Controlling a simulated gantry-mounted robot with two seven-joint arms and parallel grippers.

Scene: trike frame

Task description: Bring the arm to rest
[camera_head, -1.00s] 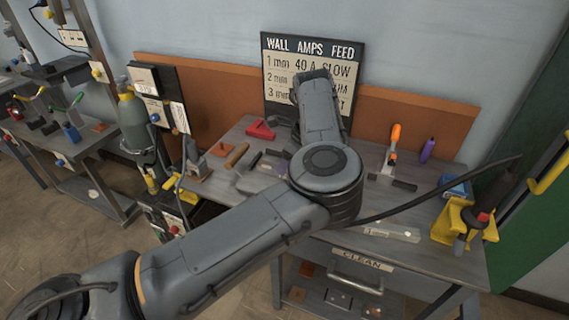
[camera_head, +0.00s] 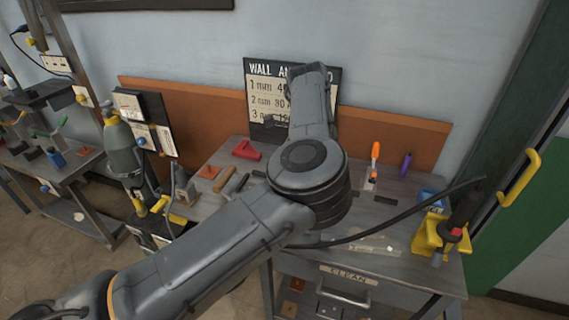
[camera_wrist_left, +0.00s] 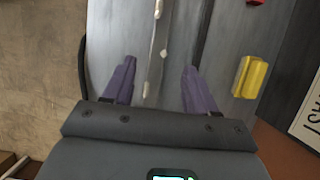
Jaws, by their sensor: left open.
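My left arm (camera_head: 215,245) comes in from the lower left in the head view. It bends at a large grey joint (camera_head: 305,165), and its far link (camera_head: 312,105) points up in front of the wall sign. The gripper itself is hidden in the head view. In the left wrist view, my left gripper (camera_wrist_left: 158,82) has its two purple fingers spread wide apart. Nothing is held between them. A grey surface with a dark seam and several pale spots lies beyond the fingers. My right gripper does not show.
The workbench (camera_head: 400,265) carries a red tool (camera_head: 246,150), an orange-handled tool (camera_head: 375,158), a purple bottle (camera_head: 405,165) and a yellow holder (camera_head: 430,235). A gas cylinder (camera_head: 120,150) stands left. A yellow block (camera_wrist_left: 250,77) shows right of the fingers in the wrist view.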

